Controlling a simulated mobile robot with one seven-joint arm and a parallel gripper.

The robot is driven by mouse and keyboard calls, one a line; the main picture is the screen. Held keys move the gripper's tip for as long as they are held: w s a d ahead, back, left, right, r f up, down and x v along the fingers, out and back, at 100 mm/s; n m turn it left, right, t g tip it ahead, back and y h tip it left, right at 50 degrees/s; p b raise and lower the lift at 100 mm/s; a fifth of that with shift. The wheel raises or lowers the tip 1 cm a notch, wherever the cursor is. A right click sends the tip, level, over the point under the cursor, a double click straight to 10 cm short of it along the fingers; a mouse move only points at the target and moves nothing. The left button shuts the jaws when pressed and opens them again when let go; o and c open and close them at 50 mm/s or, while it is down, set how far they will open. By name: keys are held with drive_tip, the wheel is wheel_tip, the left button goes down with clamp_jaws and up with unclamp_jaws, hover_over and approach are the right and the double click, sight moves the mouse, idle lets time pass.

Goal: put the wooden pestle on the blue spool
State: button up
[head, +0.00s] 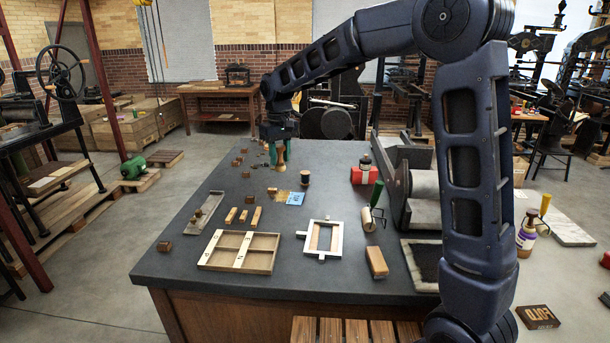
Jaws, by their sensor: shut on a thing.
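My gripper (280,152) is over the far part of the dark bench, its teal fingers pointing down. It is shut on the wooden pestle (281,159), a pale brown piece that hangs upright between the fingers. Its lower end is close to the bench top; I cannot tell if it touches. A small, dark, spool-shaped piece with a brown top (305,179) stands on the bench, nearer to the camera and slightly right of the pestle. Its colour is too dark to tell if it is the blue spool. No other spool is clear.
Small brown blocks lie left of the gripper. A press (416,215) stands at right.

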drive_tip(key=w+a+r, duration=0.1)
drive_tip(key=w+r, duration=0.1)
drive_tip(key=w, duration=1.8)
hover_over(305, 172)
drive_tip(key=f, duration=0.1)
drive_tip(key=shift+n, duration=0.3)
wheel_tip(305, 172, down, 20)
drive_tip(key=shift+s+r, duration=0.1)
drive_tip(key=shift+s, duration=0.05)
drive_tip(key=o, duration=1)
drive_tip(key=shift+f, duration=0.2)
drive_tip(key=shift+o, duration=0.2)
drive_tip(key=shift+r, duration=0.1)
wheel_tip(305, 172, up, 12)
drive_tip(key=shift+r, duration=0.15)
